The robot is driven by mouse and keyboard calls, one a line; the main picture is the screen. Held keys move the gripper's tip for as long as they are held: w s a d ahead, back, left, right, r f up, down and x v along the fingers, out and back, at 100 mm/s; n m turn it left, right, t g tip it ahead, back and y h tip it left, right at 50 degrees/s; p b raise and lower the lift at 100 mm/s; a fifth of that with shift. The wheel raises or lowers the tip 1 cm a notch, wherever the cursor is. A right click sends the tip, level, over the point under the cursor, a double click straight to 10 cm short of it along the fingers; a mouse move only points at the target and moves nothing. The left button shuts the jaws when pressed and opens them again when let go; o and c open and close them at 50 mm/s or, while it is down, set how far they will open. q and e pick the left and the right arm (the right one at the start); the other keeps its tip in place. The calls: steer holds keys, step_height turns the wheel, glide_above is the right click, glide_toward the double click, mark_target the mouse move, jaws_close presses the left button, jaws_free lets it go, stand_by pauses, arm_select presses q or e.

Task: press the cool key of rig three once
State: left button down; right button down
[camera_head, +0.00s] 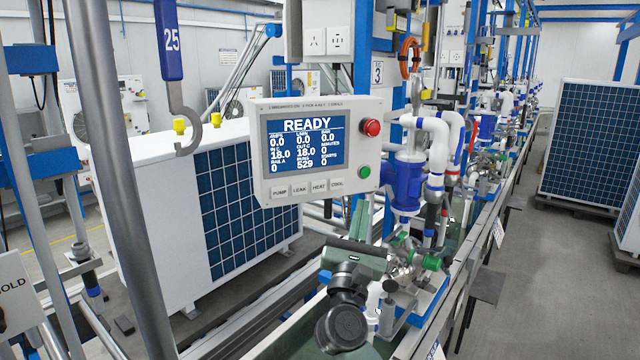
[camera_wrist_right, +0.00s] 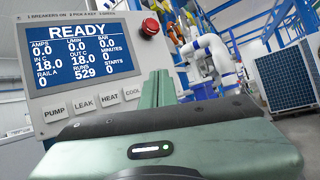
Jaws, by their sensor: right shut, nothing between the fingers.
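The white console (camera_head: 318,150) hangs by the post with the number 3 sign (camera_head: 377,73). Its blue screen (camera_head: 306,144) reads READY, with zeros for amps, L/min and bar. Below it is a row of grey keys: PUMP, LEAK, HEAT and, at the right end, the COOL key (camera_head: 337,184). The COOL key also shows in the right wrist view (camera_wrist_right: 132,94), just left of the fingers. My right gripper (camera_head: 360,210) is shut and empty, its green fingers (camera_wrist_right: 158,84) pointing up below the console's lower right corner, apart from the key. My left gripper is out of view.
A red button (camera_head: 371,127) and a green button (camera_head: 364,172) sit on the console's right side. Blue and white pump piping (camera_head: 408,180) stands close to the right. A white unit with a blue panel (camera_head: 240,205) stands behind the console. A grey aisle is at the right.

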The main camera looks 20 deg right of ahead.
steer(key=shift+s+r+m, duration=0.1)
steer(key=shift+r+m, duration=0.3)
steer(key=shift+d, duration=0.1)
steer(key=b, duration=0.4)
glide_toward(337, 184)
steer(key=shift+w+d+r, duration=0.45)
steer(key=shift+d+r, duration=0.2)
steer(key=shift+d, duration=0.1)
steer(key=shift+w+d+r, duration=0.5)
steer(key=shift+d+r, duration=0.1)
steer(key=shift+d, duration=0.15)
steer(key=shift+w+d+r, duration=0.45)
steer(key=shift+d+r, duration=0.2)
steer(key=shift+d, duration=0.1)
steer(key=shift+w, duration=0.1)
steer(key=shift+w+b, duration=0.35)
steer(key=shift+b, duration=0.1)
